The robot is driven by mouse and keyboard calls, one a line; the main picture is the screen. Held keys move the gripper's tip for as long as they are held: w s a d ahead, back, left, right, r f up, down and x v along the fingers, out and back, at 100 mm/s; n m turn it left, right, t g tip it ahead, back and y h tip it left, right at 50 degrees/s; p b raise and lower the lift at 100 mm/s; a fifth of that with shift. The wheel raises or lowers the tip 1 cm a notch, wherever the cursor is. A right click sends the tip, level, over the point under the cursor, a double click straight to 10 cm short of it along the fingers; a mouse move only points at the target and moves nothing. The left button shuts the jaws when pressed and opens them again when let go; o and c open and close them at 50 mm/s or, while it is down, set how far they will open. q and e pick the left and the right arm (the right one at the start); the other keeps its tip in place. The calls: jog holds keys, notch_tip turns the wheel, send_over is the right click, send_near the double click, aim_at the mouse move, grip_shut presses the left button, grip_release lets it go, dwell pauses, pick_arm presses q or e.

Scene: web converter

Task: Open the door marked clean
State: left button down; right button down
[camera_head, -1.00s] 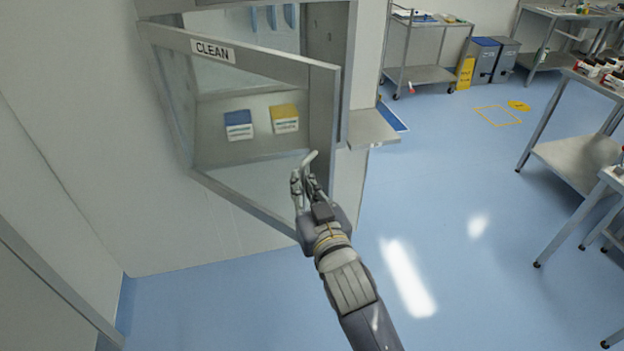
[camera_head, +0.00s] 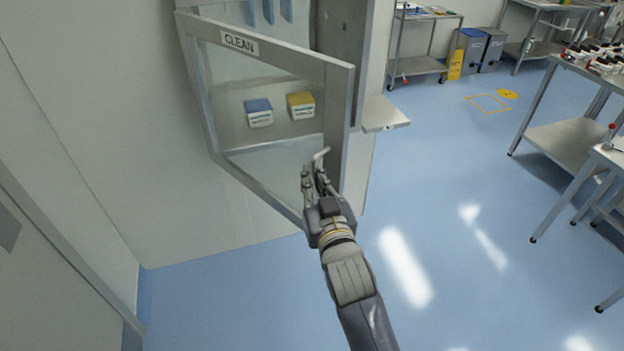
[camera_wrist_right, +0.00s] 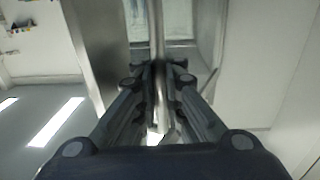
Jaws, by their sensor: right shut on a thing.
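The door marked CLEAN (camera_head: 338,130) is a metal-framed glass door, hinged at the left and standing partly open from the wall cabinet. Its CLEAN label (camera_head: 240,43) is on the top rail. A bent metal handle (camera_head: 321,154) stands out near its free right edge. My right gripper (camera_head: 313,178) is at this handle, shut on it; in the right wrist view the handle bar (camera_wrist_right: 159,60) runs between the fingers. My left gripper is not in view.
A blue-and-white box (camera_head: 258,113) and a yellow-and-white box (camera_head: 301,106) show through the glass. A small metal ledge (camera_head: 384,114) juts out right of the cabinet. Steel tables (camera_head: 570,145) stand at the right. The blue floor between is clear.

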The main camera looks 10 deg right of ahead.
jog(key=c, duration=1.9)
grip_release()
jog(key=shift+d+f, duration=0.15)
jog(key=shift+o, duration=0.9)
jog(key=shift+s+d+r, duration=0.15)
jog(key=shift+s+r, duration=0.05)
jog(key=shift+s, duration=0.05)
jog(key=shift+s+f, duration=0.1)
jog(key=shift+s, duration=0.1)
jog(key=s+d, duration=0.1)
jog(key=s, duration=1)
jog(key=shift+s+d, duration=0.15)
jog(key=shift+s, duration=0.15)
